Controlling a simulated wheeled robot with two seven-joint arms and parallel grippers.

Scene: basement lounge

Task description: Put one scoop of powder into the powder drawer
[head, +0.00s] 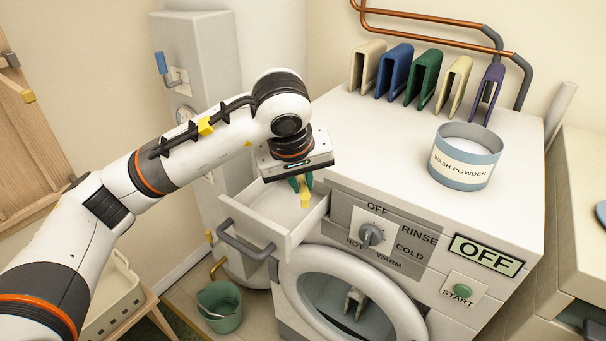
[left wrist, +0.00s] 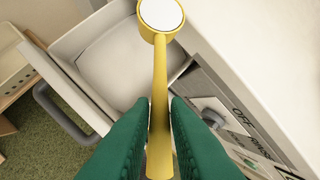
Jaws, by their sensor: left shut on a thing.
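My left gripper (head: 301,184) is shut on a yellow scoop (head: 305,198) and holds it over the open powder drawer (head: 292,246). In the left wrist view the green fingers (left wrist: 159,125) close on the scoop's handle. The scoop's round bowl (left wrist: 161,14) is level and looks full of white powder. The drawer (left wrist: 72,88) lies below it, pulled out, with a white inside; whether powder is in it I cannot tell. The wash powder tub (head: 463,176) stands open on the washing machine, with white powder inside. My right gripper is not in view.
The washing machine (head: 350,175) has a dial (head: 371,235), an OFF display (head: 486,254) and a green START button (head: 462,291). Several coloured upright holders (head: 423,78) stand at the back of its top. A green bucket (head: 220,306) stands on the floor below the drawer.

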